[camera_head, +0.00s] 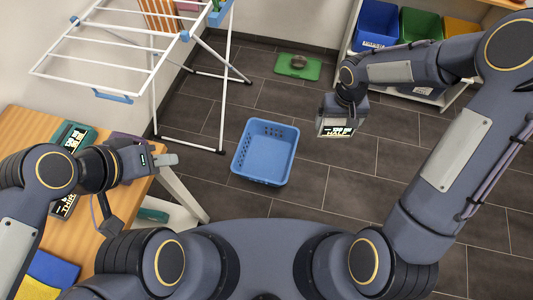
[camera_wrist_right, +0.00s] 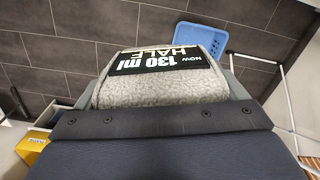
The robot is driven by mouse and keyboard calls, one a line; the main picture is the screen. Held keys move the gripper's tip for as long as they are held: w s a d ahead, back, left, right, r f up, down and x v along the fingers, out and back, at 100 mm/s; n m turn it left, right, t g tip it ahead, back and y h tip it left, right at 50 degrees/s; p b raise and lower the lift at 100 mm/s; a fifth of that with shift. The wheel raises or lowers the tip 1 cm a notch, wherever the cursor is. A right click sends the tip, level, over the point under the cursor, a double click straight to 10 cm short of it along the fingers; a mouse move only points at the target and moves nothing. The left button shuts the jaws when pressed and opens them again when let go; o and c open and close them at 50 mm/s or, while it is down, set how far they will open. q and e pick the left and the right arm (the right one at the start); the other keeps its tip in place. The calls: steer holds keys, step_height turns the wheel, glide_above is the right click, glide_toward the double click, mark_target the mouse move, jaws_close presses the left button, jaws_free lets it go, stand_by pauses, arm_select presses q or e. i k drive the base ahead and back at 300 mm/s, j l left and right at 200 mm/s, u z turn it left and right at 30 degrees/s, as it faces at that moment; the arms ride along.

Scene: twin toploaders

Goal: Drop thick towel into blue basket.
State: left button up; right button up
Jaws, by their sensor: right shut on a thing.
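The blue basket (camera_head: 265,152) stands empty on the dark tiled floor in the middle of the head view. It also shows in the right wrist view (camera_wrist_right: 206,35), partly hidden behind the towel. My right gripper (camera_head: 342,118) is shut on a thick grey towel (camera_wrist_right: 150,90) with a black label reading "130 ml HALF". The held towel (camera_head: 336,129) hangs in the air, to the right of the basket in the head view. My left gripper (camera_head: 164,160) is by the wooden table's right edge; whether its fingers are apart is unclear.
A white drying rack (camera_head: 150,95) stands at the upper left. The wooden table (camera_head: 112,215) at the left bears labelled items and a blue and yellow cloth (camera_head: 50,272). A shelf with blue (camera_head: 376,25), green and yellow bins is at the upper right. A green mat (camera_head: 298,67) lies behind the basket.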

mark_target(269, 159)
steer(key=i+l+u, duration=0.35)
steer(key=i+l, duration=0.25)
steer(key=i, duration=0.15)
steer(key=u, duration=1.25)
